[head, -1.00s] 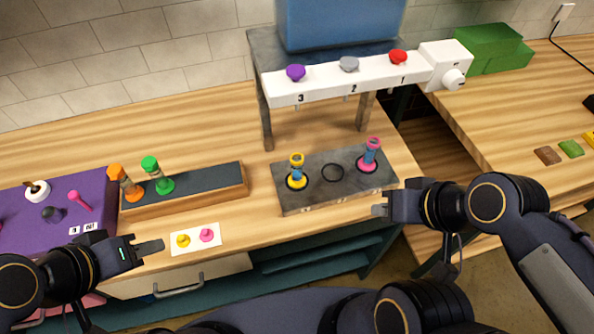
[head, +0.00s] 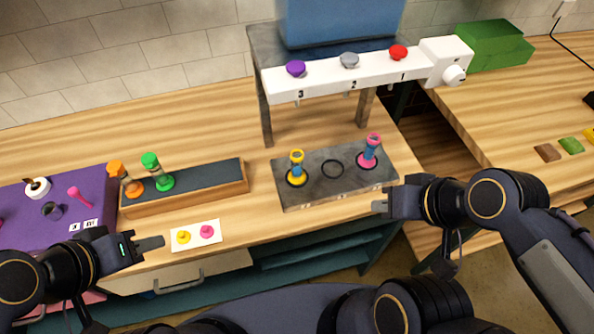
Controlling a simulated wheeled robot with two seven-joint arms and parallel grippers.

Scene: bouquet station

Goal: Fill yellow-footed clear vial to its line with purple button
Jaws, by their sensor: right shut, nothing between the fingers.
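The yellow-footed vial (head: 297,168) stands upright in the left ring of the grey stand (head: 333,192). Its middle looks bluish; its line and fill level are too small to read. The purple button (head: 296,68) is on the white bar (head: 325,80) above, over the number 3. A pink-footed vial (head: 369,151) stands in the right ring; the middle ring is empty. My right gripper (head: 380,206) is shut and empty, just right of the stand's front corner. My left gripper (head: 150,243) is left of the white card, apart from all vials; its finger gap cannot be made out.
A grey button (head: 349,60) and a red button (head: 398,52) share the bar, with a white knob (head: 454,76) at its right end. A wooden rack (head: 205,190) holds orange and green vials. A card (head: 196,235) shows yellow and pink shapes. A purple mat (head: 25,225) lies left.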

